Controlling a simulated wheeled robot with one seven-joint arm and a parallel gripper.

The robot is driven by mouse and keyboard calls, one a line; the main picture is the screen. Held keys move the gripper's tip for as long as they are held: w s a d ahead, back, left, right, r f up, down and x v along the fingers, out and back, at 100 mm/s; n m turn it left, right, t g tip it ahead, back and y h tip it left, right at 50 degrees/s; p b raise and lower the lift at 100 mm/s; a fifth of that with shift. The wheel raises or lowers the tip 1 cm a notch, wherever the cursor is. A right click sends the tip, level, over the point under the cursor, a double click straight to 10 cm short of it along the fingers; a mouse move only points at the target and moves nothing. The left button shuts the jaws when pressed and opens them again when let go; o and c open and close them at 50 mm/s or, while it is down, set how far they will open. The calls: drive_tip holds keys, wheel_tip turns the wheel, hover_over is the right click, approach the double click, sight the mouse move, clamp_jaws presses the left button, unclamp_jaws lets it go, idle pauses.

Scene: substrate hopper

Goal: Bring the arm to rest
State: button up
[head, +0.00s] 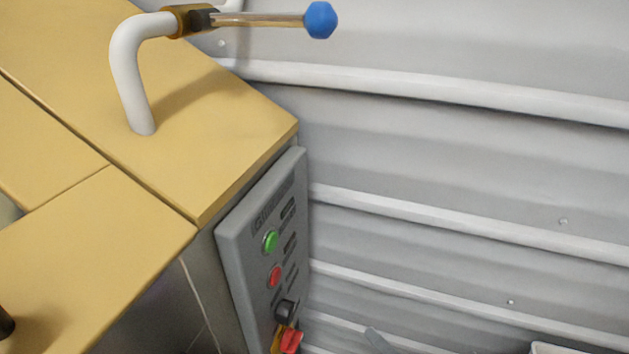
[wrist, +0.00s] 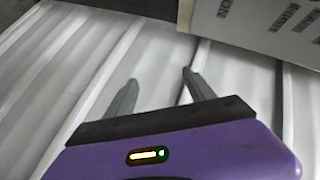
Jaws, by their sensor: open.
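My gripper (wrist: 158,90) shows in the wrist view with its two grey fingers spread apart. It is open, and nothing is between the fingers. Behind them is the ribbed light grey wall.
The yellow-topped hopper cabinet (head: 225,140) fills the left. A grey control panel (head: 240,265) with green and red buttons and a red switch hangs on its side. A pipe valve's lever with a blue knob (head: 320,20) sticks out above. The ribbed wall (head: 450,150) fills the right.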

drive_tip(key=s+d+r+n+t+h+p, duration=0.1)
drive_tip(key=s+d+r+h, duration=0.25)
drive_tip(key=s, duration=0.35)
drive_tip(key=s+d+r+n+t+h+p, duration=0.1)
drive_tip(key=s+d+r+t+h, duration=0.2)
drive_tip(key=s, duration=0.5)
drive_tip(key=s+r+n+p, duration=0.1)
drive_tip(key=s+r+n, duration=0.1)
drive_tip(key=s+r, duration=0.4)
drive_tip(key=s+a+r+n+g+p, duration=0.1)
drive_tip(key=s+r, duration=0.5)
drive_tip(key=s, duration=0.6)
drive_tip(key=shift+r+n+g+p, duration=0.35)
drive_tip(key=shift+n+p, duration=0.25)
drive_tip(key=shift+n, duration=0.5)
drive_tip(key=shift+s, duration=0.1)
drive_tip(key=shift+c, duration=0.4)
